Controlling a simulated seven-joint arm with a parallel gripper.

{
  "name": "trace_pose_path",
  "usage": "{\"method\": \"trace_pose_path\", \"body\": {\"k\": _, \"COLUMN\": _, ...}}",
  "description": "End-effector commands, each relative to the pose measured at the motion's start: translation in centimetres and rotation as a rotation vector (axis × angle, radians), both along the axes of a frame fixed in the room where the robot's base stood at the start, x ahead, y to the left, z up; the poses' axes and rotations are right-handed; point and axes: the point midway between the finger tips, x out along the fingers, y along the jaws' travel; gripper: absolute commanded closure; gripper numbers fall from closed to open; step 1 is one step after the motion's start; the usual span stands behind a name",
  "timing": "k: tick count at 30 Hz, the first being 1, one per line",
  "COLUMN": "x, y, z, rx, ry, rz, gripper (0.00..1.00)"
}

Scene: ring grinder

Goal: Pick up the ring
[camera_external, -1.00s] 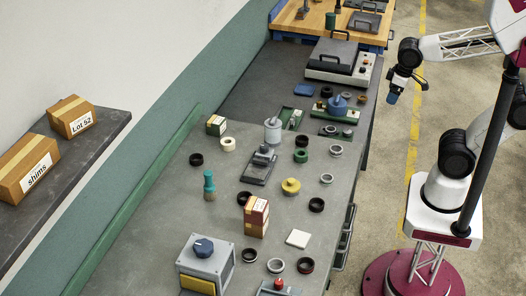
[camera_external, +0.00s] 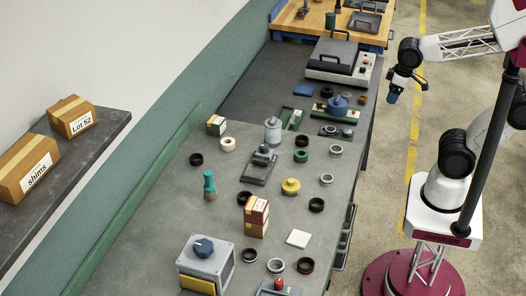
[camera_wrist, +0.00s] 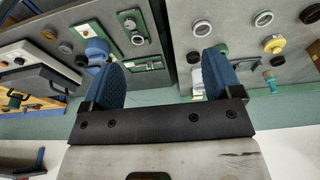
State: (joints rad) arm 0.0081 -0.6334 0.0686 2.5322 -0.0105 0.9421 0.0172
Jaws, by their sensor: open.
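Several rings lie on the grey workbench (camera_external: 165,235), and I cannot tell which one the task means. In the wrist view, a pale ring (camera_wrist: 202,28) and another pale ring (camera_wrist: 263,18) lie beyond the fingers. My gripper (camera_external: 391,97) hangs off the right side of the bench, apart from every ring. In the wrist view its blue fingers (camera_wrist: 160,72) stand wide apart with nothing between them.
On the bench stand a grey clamp fixture (camera_external: 261,164), a teal-handled tool (camera_external: 209,184), a small carton (camera_external: 256,215) and a grey box with a blue knob (camera_external: 205,262). A press-like machine (camera_external: 340,62) sits at the far end. The bench's left strip is clear.

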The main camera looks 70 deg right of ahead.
Motion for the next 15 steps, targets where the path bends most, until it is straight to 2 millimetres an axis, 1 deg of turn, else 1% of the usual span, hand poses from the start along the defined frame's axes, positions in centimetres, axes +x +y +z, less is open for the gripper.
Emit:
{"method": "trace_pose_path", "body": {"k": 8, "x": 0.3, "y": 0.2, "z": 0.0, "rx": -0.001, "ry": 0.002, "rz": 0.007, "gripper": 0.15}}
{"method": "trace_pose_path", "body": {"k": 11, "x": 0.9, "y": 0.6, "z": 0.0, "rx": -0.002, "ry": 0.006, "rz": 0.024, "gripper": 0.15}}
{"method": "trace_pose_path", "body": {"k": 15, "x": 2.4, "y": 1.7, "z": -0.1, "rx": -0.004, "ry": 0.019, "rz": 0.071, "gripper": 0.15}}
